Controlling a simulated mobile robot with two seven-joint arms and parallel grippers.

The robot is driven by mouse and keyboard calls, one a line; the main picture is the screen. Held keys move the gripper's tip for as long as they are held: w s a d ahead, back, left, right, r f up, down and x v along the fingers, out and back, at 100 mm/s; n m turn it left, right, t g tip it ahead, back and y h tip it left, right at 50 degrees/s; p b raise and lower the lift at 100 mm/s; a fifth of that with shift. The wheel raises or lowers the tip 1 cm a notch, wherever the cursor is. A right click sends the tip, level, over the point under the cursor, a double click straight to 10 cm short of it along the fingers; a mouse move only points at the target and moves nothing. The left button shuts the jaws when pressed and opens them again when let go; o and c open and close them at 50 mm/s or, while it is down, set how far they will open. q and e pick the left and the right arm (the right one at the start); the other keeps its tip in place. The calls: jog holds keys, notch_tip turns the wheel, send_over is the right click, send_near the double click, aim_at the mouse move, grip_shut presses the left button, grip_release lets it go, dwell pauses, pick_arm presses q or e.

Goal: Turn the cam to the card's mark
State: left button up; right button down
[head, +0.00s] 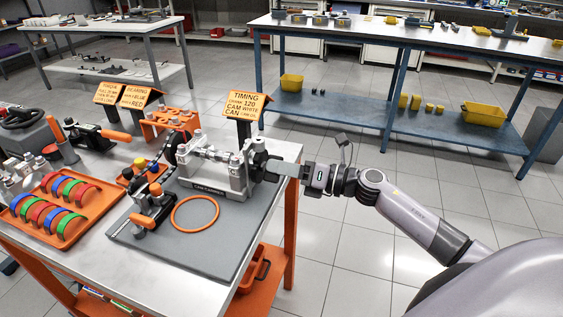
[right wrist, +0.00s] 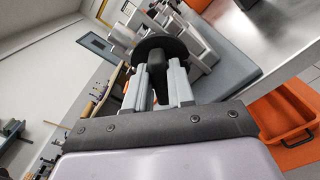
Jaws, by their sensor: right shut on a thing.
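The cam fixture (head: 218,172) stands on a grey mat, with a shaft lying across its metal frame. A black round dial with a knob (head: 261,164) sits at its right end. My right gripper (head: 280,171) reaches it from the right and is shut on the knob. In the right wrist view my two fingers (right wrist: 168,80) stand on either side of the black knob (right wrist: 157,60), in front of the dark disc (right wrist: 178,46). The orange timing card (head: 246,105) stands behind the fixture and reads crank 120, cam white. The dial's marks are too small to tell. My left gripper is not in view.
An orange ring (head: 195,213) lies on the grey mat (head: 210,247). An orange tray (head: 66,236) of coloured half-rings is at the left. An orange bin (right wrist: 287,112) is below the table's right side.

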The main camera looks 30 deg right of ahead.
jog(key=shift+d+f+m+p, duration=0.1)
jog(key=shift+m+p, duration=1.15)
jog(key=shift+m, duration=1.15)
jog(key=shift+f+m+p, duration=0.1)
jog(key=shift+m+p, duration=1.1)
jog(key=shift+m, duration=1.2)
jog(key=c, duration=1.1)
grip_release()
jog(key=shift+o, duration=0.2)
jog(key=shift+d, duration=0.1)
jog(key=b+v, duration=0.1)
jog(key=v, duration=0.6)
